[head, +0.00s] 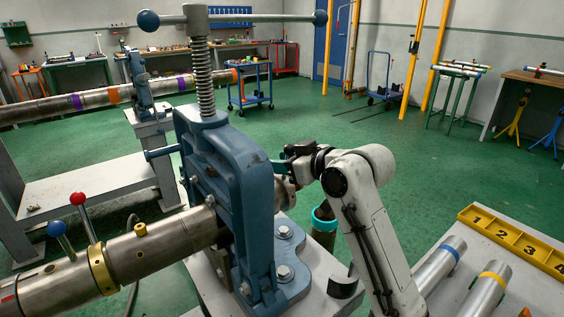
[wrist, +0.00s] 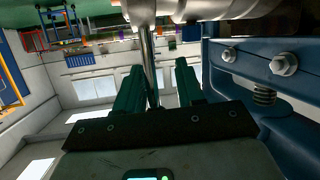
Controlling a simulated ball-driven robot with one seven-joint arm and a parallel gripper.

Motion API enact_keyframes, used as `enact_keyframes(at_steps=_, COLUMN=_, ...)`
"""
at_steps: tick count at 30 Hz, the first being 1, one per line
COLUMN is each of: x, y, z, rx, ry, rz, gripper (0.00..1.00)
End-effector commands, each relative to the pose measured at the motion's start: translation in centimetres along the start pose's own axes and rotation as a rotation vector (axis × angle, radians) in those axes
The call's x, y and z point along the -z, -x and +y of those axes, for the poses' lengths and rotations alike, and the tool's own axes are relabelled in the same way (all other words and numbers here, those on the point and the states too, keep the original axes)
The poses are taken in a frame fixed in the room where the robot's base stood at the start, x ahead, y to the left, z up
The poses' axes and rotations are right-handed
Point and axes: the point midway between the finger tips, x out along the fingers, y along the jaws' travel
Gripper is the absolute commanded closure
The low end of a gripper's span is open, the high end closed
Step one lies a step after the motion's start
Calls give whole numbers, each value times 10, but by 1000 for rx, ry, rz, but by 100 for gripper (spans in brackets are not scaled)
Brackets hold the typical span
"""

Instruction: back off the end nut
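A steel pipe (head: 170,245) runs through a blue vise (head: 225,165). A pale round metal end (head: 284,190), perhaps the end nut, shows past the vise's right side. It is partly hidden there. In the wrist view a round metal body (wrist: 215,8) crosses the top, with a shiny metal rod (wrist: 148,50) running down from it. My gripper (head: 284,164) is beside the vise's right side. In the wrist view its two green fingers (wrist: 158,85) stand apart with the rod between them. The rod is close to the left finger, with a gap to the right finger. Contact cannot be told.
The vise's blue body (wrist: 270,85) with bolts is close on the right in the wrist view. Red and blue ball levers (head: 78,199) rise from the pipe. A bench with a yellow numbered tray (head: 510,240) and short pipes (head: 487,290) is at right. Green floor is open behind.

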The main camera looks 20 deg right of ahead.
Motion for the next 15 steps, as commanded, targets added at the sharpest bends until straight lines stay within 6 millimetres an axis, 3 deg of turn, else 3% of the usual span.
enact_keyframes(at_steps=7, x=0, y=12, z=2, rx=-4, ry=-2, rz=2, gripper=62)
enact_keyframes(at_steps=15, x=0, y=62, z=1, rx=-4, ry=-1, rz=3, gripper=62)
